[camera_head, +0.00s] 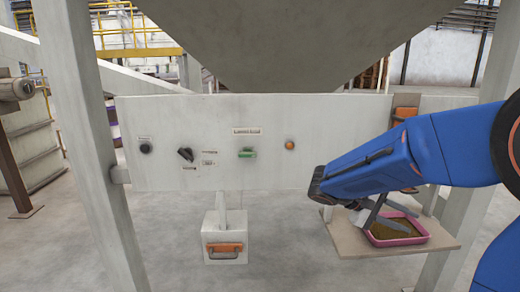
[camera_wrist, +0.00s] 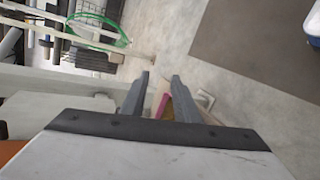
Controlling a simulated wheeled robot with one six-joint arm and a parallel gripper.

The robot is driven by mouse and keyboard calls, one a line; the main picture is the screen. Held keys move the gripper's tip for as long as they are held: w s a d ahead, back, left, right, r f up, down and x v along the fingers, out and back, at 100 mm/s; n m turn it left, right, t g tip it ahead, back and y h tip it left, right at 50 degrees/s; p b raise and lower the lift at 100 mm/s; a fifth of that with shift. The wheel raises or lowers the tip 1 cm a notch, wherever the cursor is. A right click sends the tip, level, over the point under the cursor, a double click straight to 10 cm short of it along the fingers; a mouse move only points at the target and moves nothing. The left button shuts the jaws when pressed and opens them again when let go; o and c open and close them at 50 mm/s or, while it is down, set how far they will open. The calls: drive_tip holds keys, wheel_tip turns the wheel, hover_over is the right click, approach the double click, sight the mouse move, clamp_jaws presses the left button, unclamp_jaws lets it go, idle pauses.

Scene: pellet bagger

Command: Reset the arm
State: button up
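My blue arm (camera_head: 380,168) reaches in from the right in the head view. My gripper (camera_head: 372,218) points down at the left side of a pink tray of brown material (camera_head: 412,240) on a small beige shelf. In the wrist view, the two grey fingers of my gripper (camera_wrist: 160,78) stand apart with a gap between them. Nothing is visibly held. A bit of the pink tray (camera_wrist: 164,103) shows beyond the gap. A small white piece beside the fingers is partly hidden, and I cannot tell what it is.
A pale panel (camera_head: 220,170) carries a black knob (camera_head: 185,154), a green switch (camera_head: 246,153) and an orange button (camera_head: 290,145). A grey hopper (camera_head: 290,45) hangs above. A white box with an orange handle (camera_head: 225,248) hangs below. Frame posts stand at both sides.

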drive_tip(key=s+a+f+t+y, duration=0.1)
drive_tip(key=s+a+t+y, duration=0.1)
drive_tip(key=s+a+y, duration=0.2)
drive_tip(key=s+a+f+m+t+y, duration=0.1)
drive_tip(key=s+a+y, duration=0.3)
drive_tip(key=s, duration=0.5)
drive_tip(key=s+a+f+t+y, duration=0.2)
drive_tip(key=s+a+t+y, duration=0.1)
drive_tip(key=s, duration=0.4)
drive_tip(key=shift+s+a+f+m+y, duration=0.3)
drive_tip(key=shift+a+f+y, duration=0.15)
drive_tip(key=shift+y, duration=0.65)
drive_tip(key=shift+o, duration=0.2)
